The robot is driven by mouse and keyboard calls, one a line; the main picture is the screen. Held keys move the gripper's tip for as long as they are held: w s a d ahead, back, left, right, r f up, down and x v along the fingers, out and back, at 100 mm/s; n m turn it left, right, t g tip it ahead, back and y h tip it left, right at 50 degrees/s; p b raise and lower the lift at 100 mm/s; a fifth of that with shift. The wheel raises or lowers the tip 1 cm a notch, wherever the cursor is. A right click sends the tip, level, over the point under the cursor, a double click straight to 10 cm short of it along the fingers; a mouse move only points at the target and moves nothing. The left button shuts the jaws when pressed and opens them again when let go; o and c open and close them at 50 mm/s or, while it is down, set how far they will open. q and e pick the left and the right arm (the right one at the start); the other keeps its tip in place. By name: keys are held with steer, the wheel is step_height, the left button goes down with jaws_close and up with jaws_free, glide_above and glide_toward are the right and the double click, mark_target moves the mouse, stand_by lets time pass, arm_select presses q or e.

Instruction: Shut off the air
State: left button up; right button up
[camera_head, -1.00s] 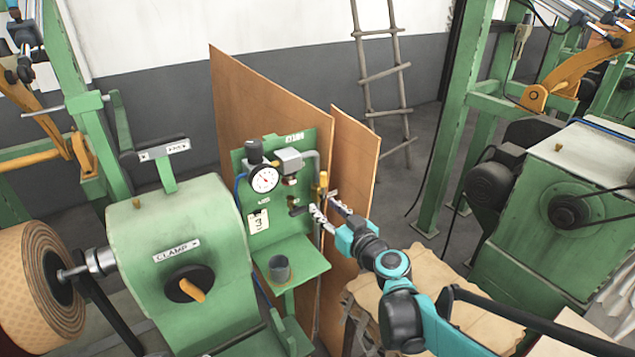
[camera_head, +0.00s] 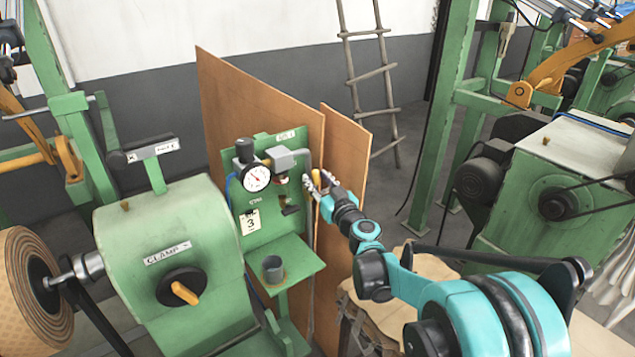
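The air panel (camera_head: 247,219) is a green board with a round gauge (camera_head: 257,178), a grey block and a pipe. A small yellow valve handle (camera_head: 316,176) shows at the panel's right edge, by the pipe. My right gripper (camera_head: 317,183) is at this yellow handle, with its fingers on either side of it. The fingers look apart; whether they touch the handle is too small to tell. My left gripper is not in view.
A green clamp machine (camera_head: 215,215) with an orange knob stands left of the panel. A grey cup (camera_head: 273,268) sits on the panel's shelf (camera_head: 299,262). Brown boards (camera_head: 345,150) stand behind. A ladder (camera_head: 372,74) leans on the wall. Green machinery (camera_head: 540,190) stands at right.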

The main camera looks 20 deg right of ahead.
jaws_close()
steer(key=shift+d, duration=0.1)
steer(key=w+d+f+m+g+y, duration=0.2)
steer(key=d+f+m, duration=0.4)
steer(key=m, duration=0.9)
steer(key=shift+m+g+y, duration=0.3)
steer(key=shift+m+g, duration=0.1)
steer(key=shift+g, duration=0.1)
stand_by(0.5)
